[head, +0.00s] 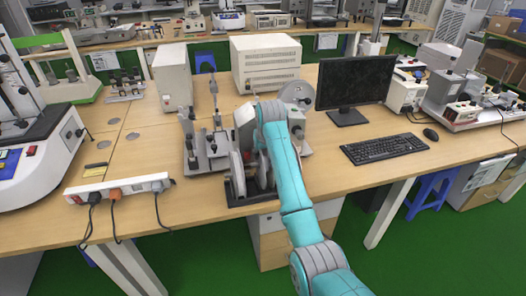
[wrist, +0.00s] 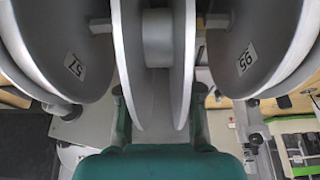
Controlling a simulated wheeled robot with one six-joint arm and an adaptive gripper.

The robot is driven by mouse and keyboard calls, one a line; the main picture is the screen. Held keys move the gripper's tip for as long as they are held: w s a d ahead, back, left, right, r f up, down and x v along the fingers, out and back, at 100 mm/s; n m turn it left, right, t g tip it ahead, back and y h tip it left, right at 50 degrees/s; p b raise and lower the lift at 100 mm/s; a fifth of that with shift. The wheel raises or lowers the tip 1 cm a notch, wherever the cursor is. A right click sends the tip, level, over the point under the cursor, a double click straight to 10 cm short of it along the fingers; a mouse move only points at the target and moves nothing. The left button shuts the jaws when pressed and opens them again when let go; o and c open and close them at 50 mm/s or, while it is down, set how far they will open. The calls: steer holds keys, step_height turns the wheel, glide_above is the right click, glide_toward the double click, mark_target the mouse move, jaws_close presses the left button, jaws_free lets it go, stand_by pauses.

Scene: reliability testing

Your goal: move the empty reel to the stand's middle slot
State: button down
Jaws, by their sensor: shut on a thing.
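My gripper (wrist: 158,98) has its fingers on either side of the empty reel (wrist: 130,60) and is shut on it. The empty reel has two grey flanges and a bare hub between them. A full-looking grey reel with a number label stands on its left (wrist: 55,45) and another on its right (wrist: 262,50). In the head view the dark stand (head: 240,199) is at the desk's front edge, with grey reels (head: 237,172) upright in it. My teal arm hides the gripper and part of the stand there. Whether the empty reel rests on the slot's bottom cannot be told.
A grey metal fixture (head: 205,155) is close on the stand's left. A monitor (head: 355,85) and keyboard (head: 383,149) are to the right. A power strip (head: 118,188) with cables lies at the left front. White cabinets (head: 265,62) stand behind.

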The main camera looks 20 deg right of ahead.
steer(key=shift+f, duration=0.1)
stand_by(0.3)
steer(key=shift+f, duration=1.05)
stand_by(0.4)
steer(key=shift+c, duration=0.7)
jaws_free()
steer(key=shift+v, duration=3.5)
